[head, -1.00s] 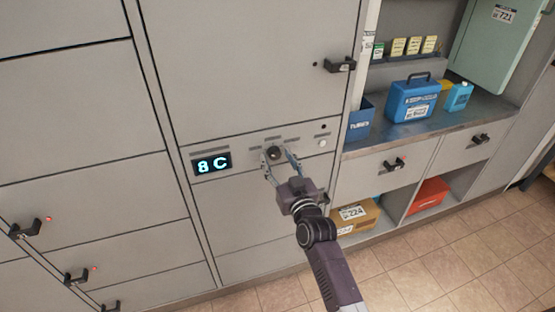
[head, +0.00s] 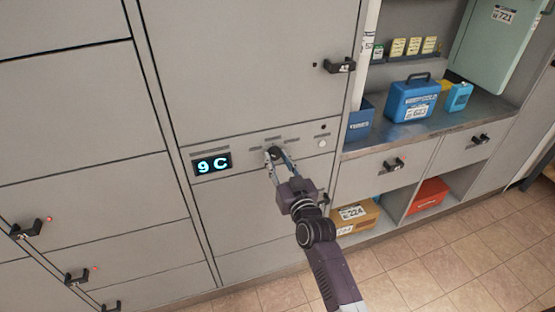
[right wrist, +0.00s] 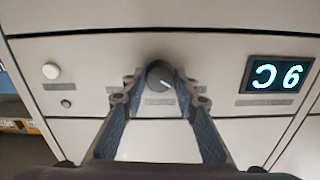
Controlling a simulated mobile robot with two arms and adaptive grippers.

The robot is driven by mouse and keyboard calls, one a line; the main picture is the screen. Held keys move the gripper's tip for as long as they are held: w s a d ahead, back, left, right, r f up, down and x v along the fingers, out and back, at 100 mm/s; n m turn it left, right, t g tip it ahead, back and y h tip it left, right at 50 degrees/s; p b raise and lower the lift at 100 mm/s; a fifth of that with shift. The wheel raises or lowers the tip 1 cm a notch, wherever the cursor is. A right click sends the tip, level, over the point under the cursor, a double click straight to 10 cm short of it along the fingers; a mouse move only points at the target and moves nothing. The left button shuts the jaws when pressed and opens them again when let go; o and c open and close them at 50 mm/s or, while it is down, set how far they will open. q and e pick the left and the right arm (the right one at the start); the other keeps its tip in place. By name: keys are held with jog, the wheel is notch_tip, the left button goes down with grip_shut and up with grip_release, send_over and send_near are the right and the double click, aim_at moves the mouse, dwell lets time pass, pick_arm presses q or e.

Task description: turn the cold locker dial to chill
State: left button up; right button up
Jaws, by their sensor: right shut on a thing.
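The cold locker dial (head: 275,152) is a dark round knob on the locker's grey control strip. It also shows in the right wrist view (right wrist: 159,74), with a pale pointer mark on its face. My right gripper (head: 275,158) is shut on the dial, with one finger on each side of it; the fingers also show in the right wrist view (right wrist: 158,92). The display (head: 211,165) left of the dial reads 9 C; in the right wrist view (right wrist: 278,75) it appears upside down. Small labels around the dial are too small to read. My left gripper is not in view.
A white round button (head: 322,143) sits right of the dial. The black locker handle (head: 341,66) sticks out above. A blue cool box (head: 411,99) stands on the counter at the right, with a cardboard box (head: 357,217) below. Tiled floor is clear.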

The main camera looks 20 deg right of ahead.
jog(key=m+p, duration=0.1)
jog(key=m, duration=0.4)
jog(key=shift+p, duration=0.4)
jog(key=m, duration=0.5)
jog(key=shift+p, duration=0.4)
jog(key=m, duration=0.6)
jog(key=shift+m, duration=0.3)
jog(key=m, duration=0.6)
jog(key=shift+m, duration=0.3)
jog(key=o, duration=1.2)
jog(key=shift+s, duration=0.15)
